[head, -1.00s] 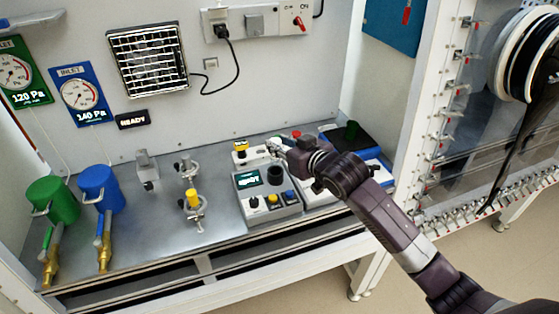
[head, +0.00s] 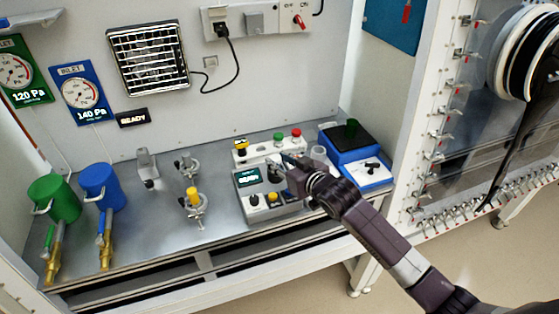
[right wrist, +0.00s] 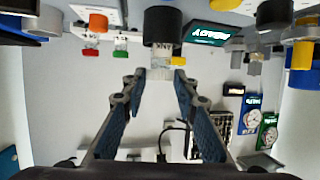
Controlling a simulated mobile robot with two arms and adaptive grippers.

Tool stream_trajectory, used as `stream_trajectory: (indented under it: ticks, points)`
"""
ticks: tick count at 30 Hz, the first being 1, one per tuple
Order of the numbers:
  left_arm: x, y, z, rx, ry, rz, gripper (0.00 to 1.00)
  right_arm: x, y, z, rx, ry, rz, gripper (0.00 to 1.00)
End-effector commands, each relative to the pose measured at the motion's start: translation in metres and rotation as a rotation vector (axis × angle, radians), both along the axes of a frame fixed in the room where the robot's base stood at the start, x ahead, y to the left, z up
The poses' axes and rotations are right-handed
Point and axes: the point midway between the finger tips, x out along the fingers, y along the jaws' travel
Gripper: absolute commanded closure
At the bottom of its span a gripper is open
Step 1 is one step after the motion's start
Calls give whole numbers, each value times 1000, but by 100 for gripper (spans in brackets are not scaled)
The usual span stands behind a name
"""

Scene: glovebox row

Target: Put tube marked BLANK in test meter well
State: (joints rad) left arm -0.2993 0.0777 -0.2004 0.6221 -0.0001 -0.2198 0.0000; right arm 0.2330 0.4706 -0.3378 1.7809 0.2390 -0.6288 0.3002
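The test meter (head: 282,208) is a grey box with a small lit screen, knobs and coloured buttons. Its black well (right wrist: 162,25) is at the top middle of the right wrist view, which is upside down. A clear tube with a white label (right wrist: 161,53) is lined up with the well's mouth; the partial lettering fits BLANK. I cannot tell how deep it sits. In the head view my right gripper (head: 284,165) is over the meter. My left gripper is not shown.
A white rack (head: 262,149) behind the meter holds yellow, green and red items. A blue and white instrument (head: 350,150) stands at the right. Clamps, a blue canister (head: 98,186) and a green canister (head: 54,198) stand to the left. Bench space left of the meter is partly clear.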

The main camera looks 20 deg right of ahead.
Motion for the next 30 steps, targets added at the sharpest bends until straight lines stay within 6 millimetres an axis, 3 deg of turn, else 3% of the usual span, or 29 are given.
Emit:
stream_trajectory:
  ticks: [3, 16, 30]
  points:
    - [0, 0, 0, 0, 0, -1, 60, 0, 0, 0, 0, 0, 0, 58]
    - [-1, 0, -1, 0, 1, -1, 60, -7, -2, 5, 0, -1, 0, 58]
    - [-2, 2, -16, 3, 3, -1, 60, -80, -18, 31, -1, 0, 1, 58]
